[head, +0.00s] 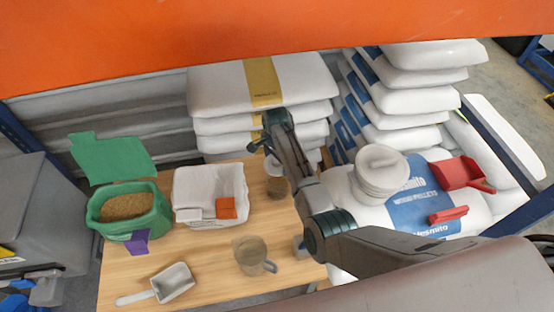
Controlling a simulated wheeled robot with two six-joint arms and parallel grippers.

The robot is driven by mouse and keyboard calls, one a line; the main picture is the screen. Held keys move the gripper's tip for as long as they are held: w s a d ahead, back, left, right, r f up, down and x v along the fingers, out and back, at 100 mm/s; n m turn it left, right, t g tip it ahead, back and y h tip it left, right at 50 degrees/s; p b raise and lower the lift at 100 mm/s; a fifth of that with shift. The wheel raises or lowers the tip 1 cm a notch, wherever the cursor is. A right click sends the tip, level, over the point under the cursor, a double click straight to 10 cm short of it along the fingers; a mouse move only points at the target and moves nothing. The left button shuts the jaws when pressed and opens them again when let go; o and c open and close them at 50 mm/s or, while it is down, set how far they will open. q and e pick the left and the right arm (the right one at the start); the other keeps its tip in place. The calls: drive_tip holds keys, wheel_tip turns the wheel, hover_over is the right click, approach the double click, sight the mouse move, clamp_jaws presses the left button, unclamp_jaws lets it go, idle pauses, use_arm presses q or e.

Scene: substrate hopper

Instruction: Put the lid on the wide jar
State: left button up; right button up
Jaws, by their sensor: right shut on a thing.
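A clear jar (276,187) with brown contents stands on the wooden table, partly hidden behind my right arm. A pale, whitish round part (274,166) shows at its top; I cannot tell whether this is the lid or the jar's rim. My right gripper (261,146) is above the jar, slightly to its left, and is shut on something. The held thing is mostly hidden by the gripper, so I cannot make out its shape. I do not see my left gripper.
The table (200,255) holds a green tub of grain (128,226), a white lined bin (210,190), a metal scoop (172,283) and a clear mug (250,254). White sacks (262,85) rise behind. A white round container (380,174) and red scoop (460,172) are right.

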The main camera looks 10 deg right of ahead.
wheel_tip(320, 180, down, 4)
drive_tip(key=b, duration=0.3)
drive_tip(key=shift+d, duration=0.1)
drive_tip(key=shift+f+b, duration=0.4)
drive_tip(key=shift+f, duration=0.3)
drive_tip(key=shift+p, duration=0.35)
drive_tip(key=shift+f, duration=0.6)
idle(1.0)
drive_tip(key=o, duration=0.9)
